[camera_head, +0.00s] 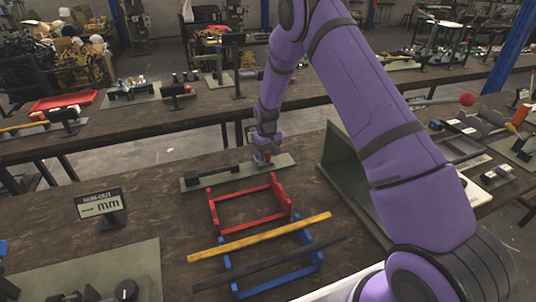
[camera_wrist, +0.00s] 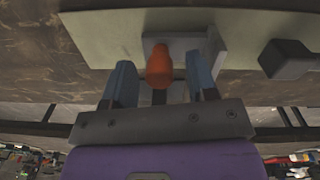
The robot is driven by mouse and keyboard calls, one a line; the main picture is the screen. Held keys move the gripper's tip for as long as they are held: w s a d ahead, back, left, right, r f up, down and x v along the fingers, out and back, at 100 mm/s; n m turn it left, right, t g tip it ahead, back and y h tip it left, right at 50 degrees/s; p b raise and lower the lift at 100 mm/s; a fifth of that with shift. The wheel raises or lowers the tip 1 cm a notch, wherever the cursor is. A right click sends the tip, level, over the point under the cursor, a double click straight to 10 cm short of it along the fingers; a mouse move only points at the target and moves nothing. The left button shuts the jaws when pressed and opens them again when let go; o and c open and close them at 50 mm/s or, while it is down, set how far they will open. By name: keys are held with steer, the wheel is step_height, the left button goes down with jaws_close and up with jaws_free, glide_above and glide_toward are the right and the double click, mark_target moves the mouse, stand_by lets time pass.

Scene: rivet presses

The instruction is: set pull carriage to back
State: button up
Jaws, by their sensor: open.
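The pull carriage, a small grey block (camera_wrist: 216,48) with an orange-red knob (camera_wrist: 160,66), sits on a pale green-grey plate (camera_wrist: 95,38). The knob also shows as a small red spot in the head view (camera_head: 261,157), toward the right end of the plate (camera_head: 194,184). My gripper (camera_head: 264,151) is at the knob. In the wrist view, its two blue-grey fingers are open, one on each side of the knob with gaps visible. Whether either finger touches it cannot be told. A dark block (camera_wrist: 288,60) stands at the right on the plate in the wrist view.
A red frame (camera_head: 247,224) and a blue frame (camera_head: 276,284) with a yellow bar (camera_head: 262,238) and a dark bar (camera_head: 265,267) stand nearer.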

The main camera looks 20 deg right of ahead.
steer(key=shift+f, duration=0.15)
jaws_close()
steer(key=shift+a, duration=3)
jaws_free()
steer(key=shift+a, duration=0.15)
step_height(320, 180, up, 11)
steer(key=shift+a+f, duration=0.1)
